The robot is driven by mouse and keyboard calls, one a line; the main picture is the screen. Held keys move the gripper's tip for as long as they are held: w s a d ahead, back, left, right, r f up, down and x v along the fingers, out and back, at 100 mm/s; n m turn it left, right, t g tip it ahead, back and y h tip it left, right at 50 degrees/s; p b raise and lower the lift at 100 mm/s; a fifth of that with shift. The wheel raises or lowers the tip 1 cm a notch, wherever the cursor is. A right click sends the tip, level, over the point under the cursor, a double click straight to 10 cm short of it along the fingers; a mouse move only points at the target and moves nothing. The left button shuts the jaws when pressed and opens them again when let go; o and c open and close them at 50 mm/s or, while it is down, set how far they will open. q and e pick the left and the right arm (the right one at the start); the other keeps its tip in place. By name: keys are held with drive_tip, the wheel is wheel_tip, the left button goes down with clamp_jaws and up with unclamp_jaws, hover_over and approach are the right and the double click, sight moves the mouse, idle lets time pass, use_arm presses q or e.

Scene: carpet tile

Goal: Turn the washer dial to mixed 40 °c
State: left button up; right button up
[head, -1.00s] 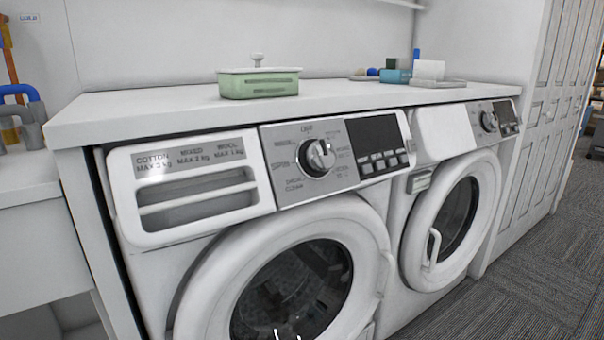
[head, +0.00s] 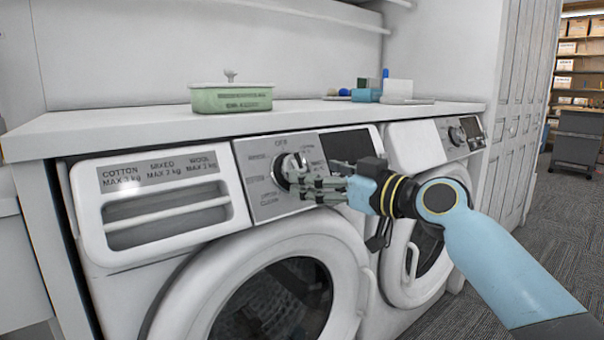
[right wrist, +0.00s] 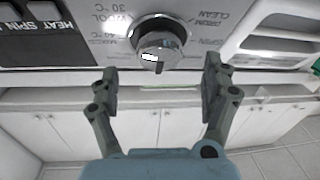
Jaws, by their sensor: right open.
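The washer dial (head: 291,167) is a round silver knob on the grey control panel of the nearer washer. It also shows in the right wrist view (right wrist: 160,43), where the picture is turned upside down. Labels around it include wool 30 °C, 40 °C, spin and drum clean. I cannot read for sure which label the dial points to. My right gripper (head: 307,183) is open in front of the dial and hides its lower right. In the right wrist view my right gripper (right wrist: 161,76) has one finger on each side of the dial, apart from it. My left gripper is not in view.
The detergent drawer (head: 165,205) is left of the panel, and the round door (head: 270,300) is below. A white countertop (head: 300,115) overhangs the washers and carries a green box (head: 231,98). A second washer (head: 415,150) stands to the right.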

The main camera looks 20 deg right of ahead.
sight(297, 161)
drive_tip(key=x, duration=0.4)
drive_tip(key=shift+w+a, duration=0.1)
drive_tip(key=shift+w, duration=0.05)
